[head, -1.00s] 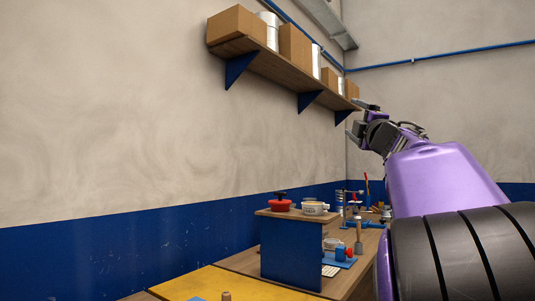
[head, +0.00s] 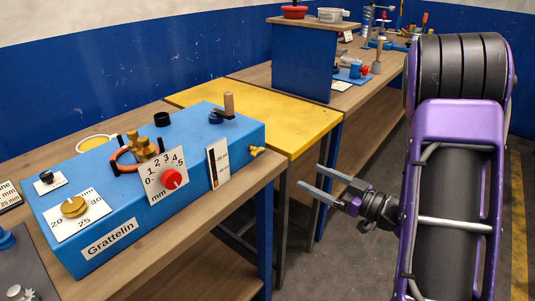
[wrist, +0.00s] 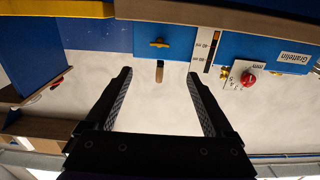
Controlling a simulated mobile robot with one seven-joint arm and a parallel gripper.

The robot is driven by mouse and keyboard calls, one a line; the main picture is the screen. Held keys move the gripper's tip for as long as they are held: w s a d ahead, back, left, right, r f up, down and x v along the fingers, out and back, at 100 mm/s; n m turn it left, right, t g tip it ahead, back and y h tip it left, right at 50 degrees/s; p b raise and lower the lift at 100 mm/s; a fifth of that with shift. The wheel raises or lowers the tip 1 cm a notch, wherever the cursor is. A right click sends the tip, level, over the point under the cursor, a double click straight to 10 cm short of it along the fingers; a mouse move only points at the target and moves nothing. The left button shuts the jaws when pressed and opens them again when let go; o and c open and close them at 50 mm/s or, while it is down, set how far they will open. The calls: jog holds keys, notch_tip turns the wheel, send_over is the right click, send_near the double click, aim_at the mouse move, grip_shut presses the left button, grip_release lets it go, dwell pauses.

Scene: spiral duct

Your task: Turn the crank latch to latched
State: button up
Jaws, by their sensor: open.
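A crank with an upright wooden handle (head: 229,103) stands at the right end of the top of a blue box (head: 112,245) labelled Grattelin; it looks like the crank latch. Its arm and dark hub lie below the handle. In the wrist view, which is upside down, the handle (wrist: 159,74) appears between the fingertips, but beyond them. A brass wing knob (head: 257,151) is on the box's right end. My gripper (head: 310,178) is open and empty, in the air to the right of the box, apart from it. It also shows in the wrist view (wrist: 159,75).
The box, with a red dial (head: 171,179) and brass knobs, stands on a wooden bench (head: 205,232). A yellow table (head: 290,128) adjoins behind, mostly bare. A raised blue stand (head: 302,62) and tools are at the back. Open floor lies right of the bench.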

aim_at(261, 153)
jog(key=x, duration=1.6)
jog(key=c, duration=1.4)
